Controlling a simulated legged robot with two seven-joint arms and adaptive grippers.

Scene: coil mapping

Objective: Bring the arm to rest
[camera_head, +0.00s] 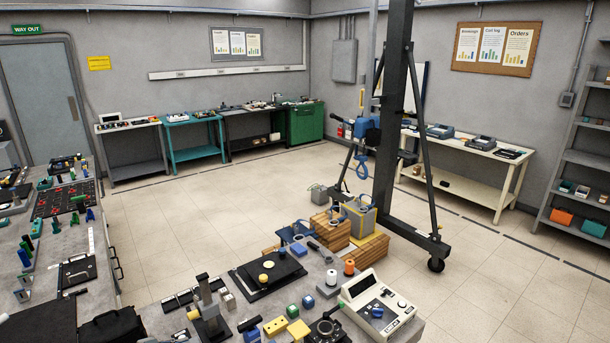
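Neither of my grippers shows in the head view, and no part of my arms is clearly visible. The work table (150,322) in front of me runs along the bottom of the picture. A small upright stand (209,308) is at the table's left part.
A second bench (97,250) with many small parts stands at the left. A dark hoist frame (391,130) rises behind the table, near wooden blocks (329,231). A cream table (480,158) and shelves (583,155) stand at the right. The tiled floor (215,220) between is clear.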

